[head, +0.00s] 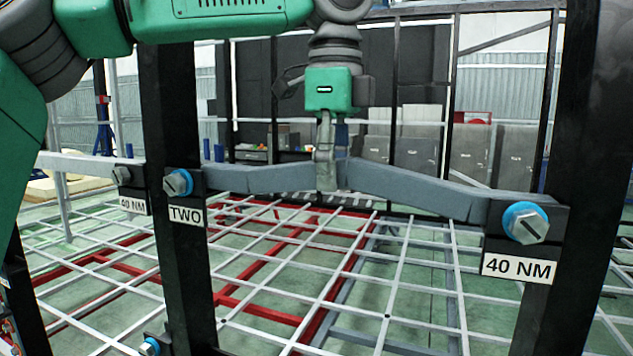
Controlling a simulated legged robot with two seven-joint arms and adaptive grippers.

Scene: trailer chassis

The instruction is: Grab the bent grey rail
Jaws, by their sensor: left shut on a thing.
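The bent grey rail (408,187) runs across the middle of the head view between two black uprights. It rises toward the middle and slopes down at both ends. My left gripper (326,165) comes down from above on a green and dark grey arm. Its metal fingers are shut on the rail near the rail's middle and hide a short piece of it. The rail's ends meet dark blocks with blue-ringed bolts on the uprights. My right gripper is not in view.
A black upright (178,110) stands at the left and a thicker one (588,130) at the right. A white grid (390,290) and red frame bars (262,312) lie below the rail.

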